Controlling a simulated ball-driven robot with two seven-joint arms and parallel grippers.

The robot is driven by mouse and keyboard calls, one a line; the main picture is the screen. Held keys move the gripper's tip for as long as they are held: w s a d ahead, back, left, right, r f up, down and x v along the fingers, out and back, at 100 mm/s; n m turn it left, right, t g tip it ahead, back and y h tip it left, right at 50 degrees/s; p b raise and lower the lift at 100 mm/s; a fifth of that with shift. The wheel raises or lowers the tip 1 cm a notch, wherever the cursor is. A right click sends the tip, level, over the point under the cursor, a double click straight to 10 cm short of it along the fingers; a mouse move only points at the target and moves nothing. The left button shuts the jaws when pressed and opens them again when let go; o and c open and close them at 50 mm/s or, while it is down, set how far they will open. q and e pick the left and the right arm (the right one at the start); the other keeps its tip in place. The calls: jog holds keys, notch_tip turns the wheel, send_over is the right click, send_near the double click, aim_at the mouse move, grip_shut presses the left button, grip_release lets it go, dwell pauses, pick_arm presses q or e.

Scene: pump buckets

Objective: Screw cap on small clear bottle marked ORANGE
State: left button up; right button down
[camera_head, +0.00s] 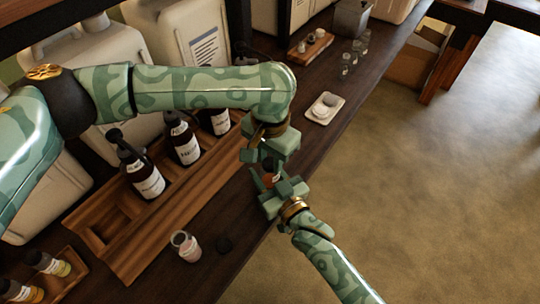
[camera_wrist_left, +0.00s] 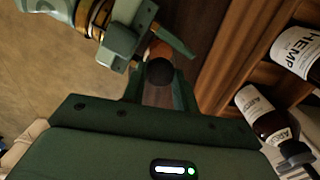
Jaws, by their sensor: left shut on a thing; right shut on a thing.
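My left gripper (camera_head: 267,152) reaches in from the upper left, above my right gripper (camera_head: 279,188) in the head view. A small bottle with orange-brown contents (camera_head: 270,172) is between them, mostly hidden by the fingers, and its label cannot be read. In the left wrist view, a dark round cap (camera_wrist_left: 160,72) is held between the left gripper's fingers (camera_wrist_left: 160,92). The orange bottle (camera_wrist_left: 158,48) is just beyond the cap, in the right gripper (camera_wrist_left: 160,35). Whether the cap touches the bottle's neck is hidden.
Amber pump bottles (camera_head: 145,180) stand in a wooden rack (camera_head: 130,252). Capped small bottles (camera_head: 48,263) sit at lower left. A white dish (camera_head: 335,101) lies farther back.

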pick_arm(q)
jog(key=m, duration=0.8)
jog(key=o, duration=1.1)
jog(key=shift+o, duration=0.2)
notch_tip(320, 180, up, 12)
pick_arm(e)
jog(key=shift+r+p, duration=1.05)
pick_arm(q)
notch_tip(320, 180, up, 3)
jog(key=shift+s+f, duration=0.1)
jog(key=shift+s, duration=0.05)
